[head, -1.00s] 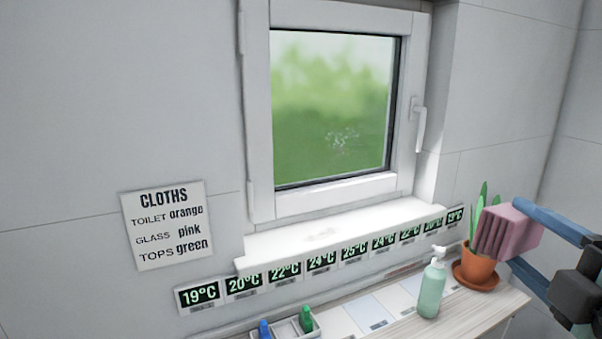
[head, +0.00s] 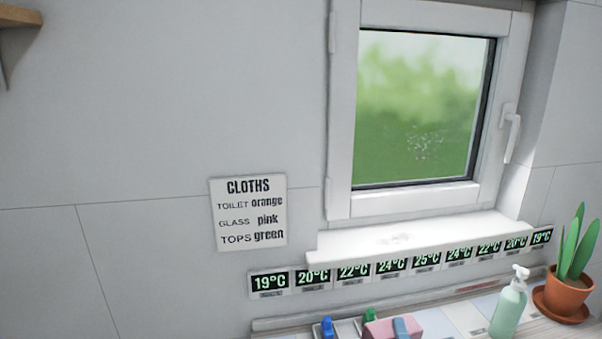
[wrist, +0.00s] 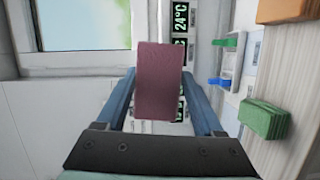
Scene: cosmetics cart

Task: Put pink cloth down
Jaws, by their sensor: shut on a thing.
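The pink cloth (wrist: 158,82) is a folded block, held upright between the two blue fingers of my gripper (wrist: 159,76) in the wrist view. My gripper is shut on it. The rest of the cloth and gripper is cut off below. The cloth appears above or in front of the shelf; I cannot tell whether it touches anything below.
A green folded cloth (wrist: 265,118) and an orange one (wrist: 290,9) lie on the right in the wrist view. A tray with blue (head: 327,327) and green items stands behind the pink cloth. A pump bottle (head: 509,306) and potted plant (head: 563,298) stand right. A cloth sign (head: 248,213) hangs left.

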